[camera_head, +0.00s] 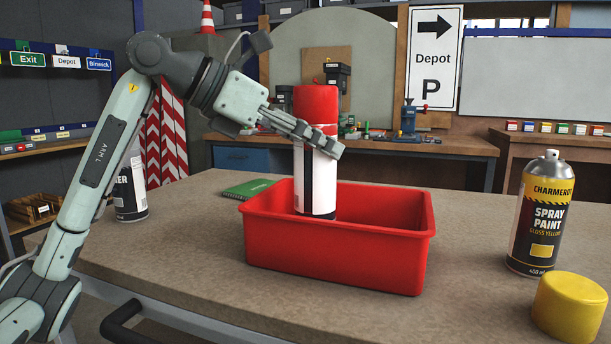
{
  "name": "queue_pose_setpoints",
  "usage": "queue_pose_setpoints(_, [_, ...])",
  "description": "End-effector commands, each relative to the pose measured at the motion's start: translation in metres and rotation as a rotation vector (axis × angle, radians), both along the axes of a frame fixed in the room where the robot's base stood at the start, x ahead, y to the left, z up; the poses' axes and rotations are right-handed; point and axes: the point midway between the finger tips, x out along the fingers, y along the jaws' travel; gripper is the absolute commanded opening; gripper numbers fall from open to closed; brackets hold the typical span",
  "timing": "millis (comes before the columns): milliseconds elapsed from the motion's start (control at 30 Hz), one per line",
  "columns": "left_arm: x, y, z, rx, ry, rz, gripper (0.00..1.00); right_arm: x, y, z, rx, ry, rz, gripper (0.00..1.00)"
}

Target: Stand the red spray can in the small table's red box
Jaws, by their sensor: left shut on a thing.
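A spray can with a red top (315,105) and a white, black-based body is upright in my left gripper (322,146). The gripper is shut on it around its upper body, with the fingers reaching in from the left. The can's bottom shows over the opening of the red box (340,258), about level with the front rim; I cannot tell how far it reaches inside. The box stands on the small table (200,255), and its floor is hidden by the front wall. My right gripper is not in view.
A yellow-labelled spray can (541,215) and a loose yellow cap (569,306) stand to the right. Another can (130,188) stands at the left, partly behind my arm. A green notebook (249,188) lies behind the box. The table's front left is clear.

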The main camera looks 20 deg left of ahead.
Motion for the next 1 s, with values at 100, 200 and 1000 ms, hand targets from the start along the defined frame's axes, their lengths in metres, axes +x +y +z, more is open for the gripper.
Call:
queue_pose_setpoints(100, [0.006,0.013,-0.007,-0.004,-0.002,0.000,0.03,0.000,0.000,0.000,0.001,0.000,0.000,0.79])
queue_pose_setpoints(200, [0.008,0.017,-0.011,-0.003,-0.004,0.000,0.03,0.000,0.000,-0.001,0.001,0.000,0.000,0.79])
queue_pose_setpoints(1000, [0.008,0.017,-0.053,0.000,-0.001,-0.001,0.67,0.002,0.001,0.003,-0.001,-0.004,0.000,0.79])
